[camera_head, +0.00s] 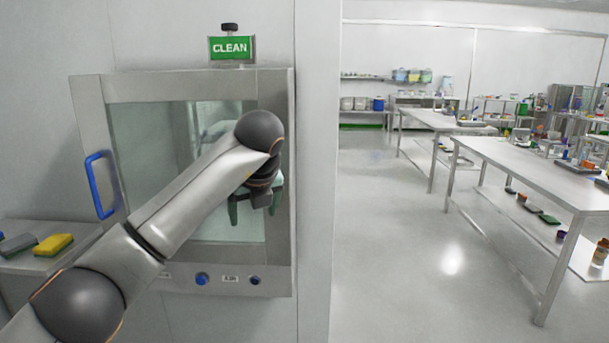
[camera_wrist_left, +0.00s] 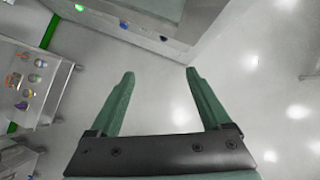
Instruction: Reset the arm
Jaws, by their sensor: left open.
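My left arm reaches in from the lower left across the front of a wall-mounted pass-through hatch (camera_head: 88,125). My left gripper (camera_head: 245,215) hangs at its end, in front of the hatch's glass door, with green fingers partly hidden by the wrist. In the left wrist view the two green fingers (camera_wrist_left: 158,75) are spread wide apart with nothing between them, and bare floor shows beyond. My right gripper shows in neither view.
The hatch has a blue handle (camera_head: 100,185) and a green CLEAN sign (camera_head: 230,47) on top. A yellow sponge (camera_head: 53,244) lies on a side table at left. Steel tables (camera_head: 545,170) with items stand at right. Open floor (camera_head: 430,260) lies between.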

